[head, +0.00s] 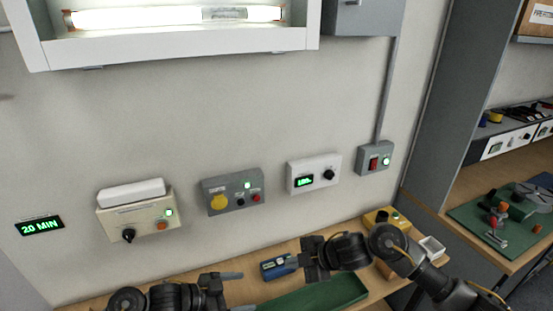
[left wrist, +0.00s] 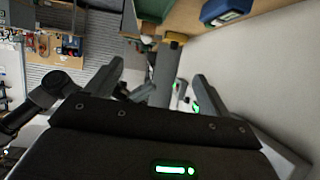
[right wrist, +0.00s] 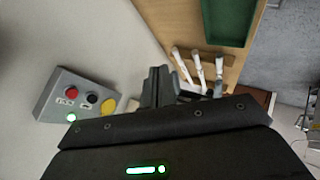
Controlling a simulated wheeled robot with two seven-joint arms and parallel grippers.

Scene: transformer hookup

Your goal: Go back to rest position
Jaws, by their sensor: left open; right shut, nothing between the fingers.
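My left gripper (head: 236,290) is at the bottom of the head view, above the front of the shelf. Its two fingers are spread with nothing between them, and they also stand apart in the left wrist view (left wrist: 160,85). My right gripper (head: 288,262) is to the right of it, pointing left over the shelf beside a blue device. In the right wrist view its fingers (right wrist: 157,85) are together and hold nothing. The blue device (head: 276,266) lies on the wooden shelf (head: 240,292), close to the right gripper's fingers; I cannot tell whether they touch.
A green tray (head: 320,294) lies on the shelf below the right gripper. A yellow device (head: 384,217) stands at the shelf's right end. Wall boxes (head: 233,192) hang behind. Several white-handled tools (right wrist: 200,70) show in the right wrist view. A side bench (head: 470,190) stands right.

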